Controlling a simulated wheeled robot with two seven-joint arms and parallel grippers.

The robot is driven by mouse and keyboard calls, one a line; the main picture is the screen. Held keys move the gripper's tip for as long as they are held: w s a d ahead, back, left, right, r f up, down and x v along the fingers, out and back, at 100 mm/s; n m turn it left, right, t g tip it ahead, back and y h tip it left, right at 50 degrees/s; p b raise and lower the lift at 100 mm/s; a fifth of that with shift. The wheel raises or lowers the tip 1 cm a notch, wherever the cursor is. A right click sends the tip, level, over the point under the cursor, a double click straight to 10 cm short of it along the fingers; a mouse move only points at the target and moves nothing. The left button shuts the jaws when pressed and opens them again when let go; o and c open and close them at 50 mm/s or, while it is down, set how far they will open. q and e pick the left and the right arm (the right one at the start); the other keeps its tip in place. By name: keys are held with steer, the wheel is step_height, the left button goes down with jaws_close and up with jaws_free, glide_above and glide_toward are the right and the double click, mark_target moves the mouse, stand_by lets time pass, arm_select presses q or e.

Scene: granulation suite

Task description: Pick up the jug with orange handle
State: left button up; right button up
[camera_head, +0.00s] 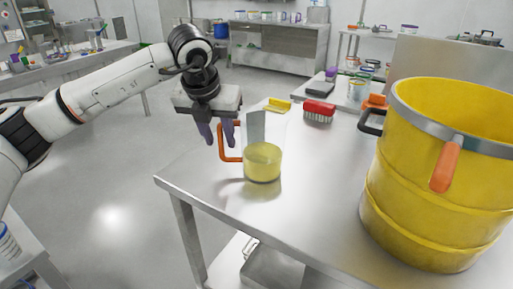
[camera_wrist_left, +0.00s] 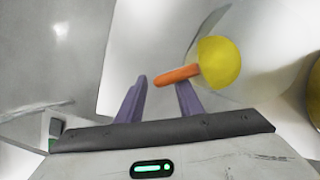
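I cannot tell whether a finger touches the handle. My right gripper is not in view.
A large yellow drum (camera_head: 415,190) with an orange-gripped handle stands right of the jug on the steel table (camera_head: 310,215). A red brush (camera_head: 319,110) and a yellow item (camera_head: 279,104) lie behind the jug. Table space in front of it is clear.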

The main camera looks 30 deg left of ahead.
arm_select(q)
jaws_close()
steer(key=shift+r, duration=0.15)
